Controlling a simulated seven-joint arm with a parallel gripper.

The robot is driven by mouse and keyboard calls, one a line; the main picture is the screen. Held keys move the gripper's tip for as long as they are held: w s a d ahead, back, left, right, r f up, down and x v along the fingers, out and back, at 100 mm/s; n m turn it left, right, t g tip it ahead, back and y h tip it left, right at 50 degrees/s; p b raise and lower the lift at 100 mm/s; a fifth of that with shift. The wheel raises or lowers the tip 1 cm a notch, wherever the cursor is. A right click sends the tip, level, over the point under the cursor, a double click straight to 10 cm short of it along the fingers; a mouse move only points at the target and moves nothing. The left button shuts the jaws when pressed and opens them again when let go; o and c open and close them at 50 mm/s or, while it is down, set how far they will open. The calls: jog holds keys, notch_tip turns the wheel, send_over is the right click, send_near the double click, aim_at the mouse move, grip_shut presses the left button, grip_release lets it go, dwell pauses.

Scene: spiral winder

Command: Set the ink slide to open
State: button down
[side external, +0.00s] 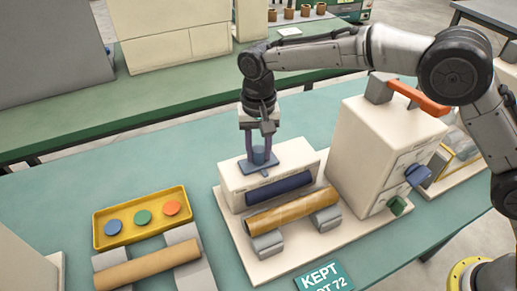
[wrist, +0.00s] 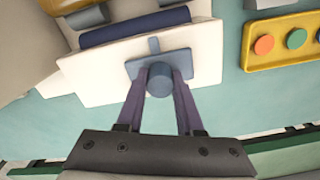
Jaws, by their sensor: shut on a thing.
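The ink slide (side external: 262,171) is a blue plate with a round upright knob, on top of a low cream housing (side external: 232,186) with a dark blue roller (side external: 280,188) along its front. My gripper (side external: 259,156) points down with its two purple fingers either side of the knob, shut on it. In the wrist view the knob (wrist: 159,83) sits between the fingertips, and the slide's plate (wrist: 183,62) spreads around it. A narrow blue tab (wrist: 154,45) sticks out on the roller side. I cannot read any open or shut mark.
A brown tube (side external: 292,212) lies on grey supports in front of the housing. A cream cabinet (side external: 375,150) with an orange handle (side external: 420,98) and blue and green knobs stands right. A yellow tray (side external: 98,231) with coloured discs and another tube (side external: 147,265) are left.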

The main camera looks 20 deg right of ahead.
dwell(0.8)
jog(key=d, duration=0.6)
jog(key=shift+d+r, duration=0.1)
jog(key=shift+d, duration=0.2)
jog(key=c, duration=0.6)
grip_release()
jog(key=shift+o, duration=0.3)
jog(key=shift+a+r, duration=0.1)
jog(key=shift+r, duration=0.2)
notch_tip(320, 180, up, 13)
